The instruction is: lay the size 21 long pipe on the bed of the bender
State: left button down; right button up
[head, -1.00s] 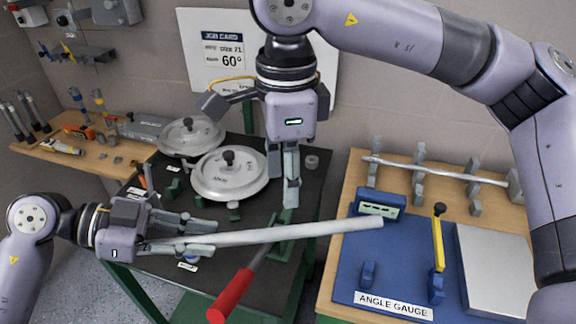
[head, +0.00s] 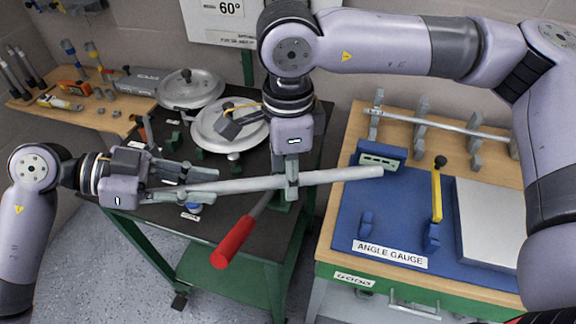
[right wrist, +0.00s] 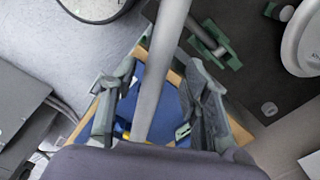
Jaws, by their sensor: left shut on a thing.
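The long grey pipe (head: 245,184) is held roughly level above the dark bender table (head: 225,240). My left gripper (head: 200,183) is shut on the pipe's left part. My right gripper (head: 291,192) points down at the pipe's middle. In the right wrist view its fingers (right wrist: 160,100) stand apart, one on each side of the pipe (right wrist: 160,75), with gaps. The bender has round metal discs (head: 228,132), small green blocks (head: 172,145) and a lever with a red handle (head: 233,243). My right gripper and the pipe hide part of the bender.
At the right, the pipe's free end reaches over a blue angle gauge (head: 345,215) on a wooden bench. Another pipe (head: 440,125) lies on grey supports behind it. A wooden shelf (head: 85,110) with tools is at the left. A job card (head: 225,15) hangs on the wall.

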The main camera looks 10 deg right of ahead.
grip_shut()
dwell(0.3)
pick_arm(q)
jog(key=c, duration=1.4)
grip_release()
jog(key=shift+o, duration=0.2)
